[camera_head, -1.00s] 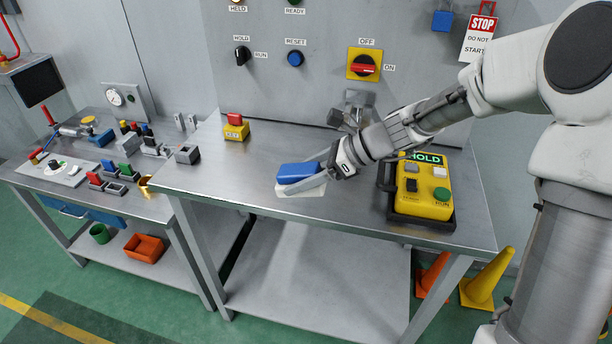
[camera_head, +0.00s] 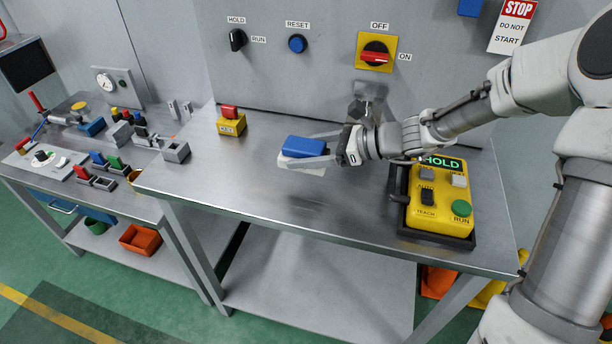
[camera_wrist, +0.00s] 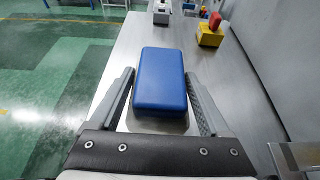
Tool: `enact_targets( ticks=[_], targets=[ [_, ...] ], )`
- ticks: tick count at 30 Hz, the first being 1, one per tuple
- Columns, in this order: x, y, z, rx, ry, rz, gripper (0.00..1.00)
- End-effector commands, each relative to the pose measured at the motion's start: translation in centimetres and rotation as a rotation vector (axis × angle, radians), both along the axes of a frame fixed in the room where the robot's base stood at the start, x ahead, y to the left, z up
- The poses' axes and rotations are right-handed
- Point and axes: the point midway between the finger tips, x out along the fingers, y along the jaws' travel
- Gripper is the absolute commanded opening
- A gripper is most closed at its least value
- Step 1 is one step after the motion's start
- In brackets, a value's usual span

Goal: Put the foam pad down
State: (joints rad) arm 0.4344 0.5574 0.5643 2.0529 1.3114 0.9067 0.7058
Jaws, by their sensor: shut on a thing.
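The foam pad (camera_head: 304,147) is a blue block with rounded edges, and a pale layer shows under it. It also shows in the wrist view (camera_wrist: 160,80), lying lengthwise between the two fingers. My gripper (camera_head: 312,150) is shut on it, with one finger along each long side in the wrist view (camera_wrist: 160,92). The pad is over the middle of the steel bench top (camera_head: 270,205). I cannot tell whether its underside touches the bench. The fingers hide part of its sides.
A yellow box with a red switch (camera_head: 231,122) stands left of the pad. A yellow control box reading HOLD (camera_head: 440,195) stands to the right. The upright panel (camera_head: 290,75) with knobs is behind. The bench front is bare. A side bench with small fixtures (camera_head: 105,150) is at left.

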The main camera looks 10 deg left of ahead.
Motion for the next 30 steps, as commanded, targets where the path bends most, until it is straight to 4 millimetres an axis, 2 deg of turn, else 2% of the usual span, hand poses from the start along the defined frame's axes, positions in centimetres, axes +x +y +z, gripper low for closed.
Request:
enact_targets(
  ticks=[1,3,8,15,24,25,28,30],
  targets=[
    [0.0,0.0,-1.2,0.002,0.005,0.000,0.27],
    [0.0,0.0,-2.1,0.001,0.003,0.001,0.27],
    [0.0,0.0,-3.1,0.000,0.001,0.001,0.27],
    [0.0,0.0,-6.3,0.000,0.002,0.000,0.27],
    [0.0,0.0,-6.5,-0.001,0.000,0.000,0.27],
    [0.0,0.0,-6.4,-0.001,0.000,0.000,0.84],
    [0.0,0.0,-6.4,-0.001,0.000,0.000,1.00],
    [0.0,0.0,-6.4,-0.001,0.000,0.000,1.00]
  ],
)
